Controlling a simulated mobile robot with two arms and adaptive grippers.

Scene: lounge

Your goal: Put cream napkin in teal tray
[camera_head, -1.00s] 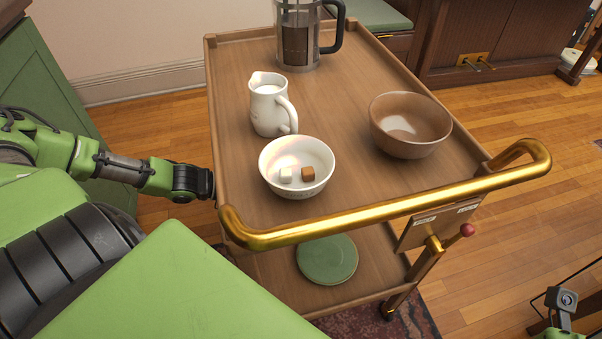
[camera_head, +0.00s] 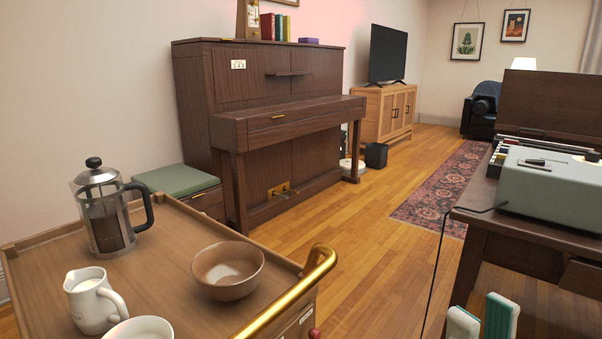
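I see no cream napkin and no teal tray in this view. My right gripper (camera_head: 482,310) shows at the bottom edge, right of centre, in front of the dark wooden desk. Its two pale-padded fingertips stand apart with a gap between them, and nothing shows in the gap. The rest of that gripper is cut off by the frame. My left gripper is out of view.
A wooden trolley (camera_head: 171,285) at lower left bears a French press (camera_head: 104,217), white jug (camera_head: 92,302), brown bowl (camera_head: 228,271) and white bowl (camera_head: 140,329). A desk (camera_head: 480,218) with a pale green machine (camera_head: 550,188) stands right. Open floor (camera_head: 372,262) lies between; a piano (camera_head: 262,130) stands behind.

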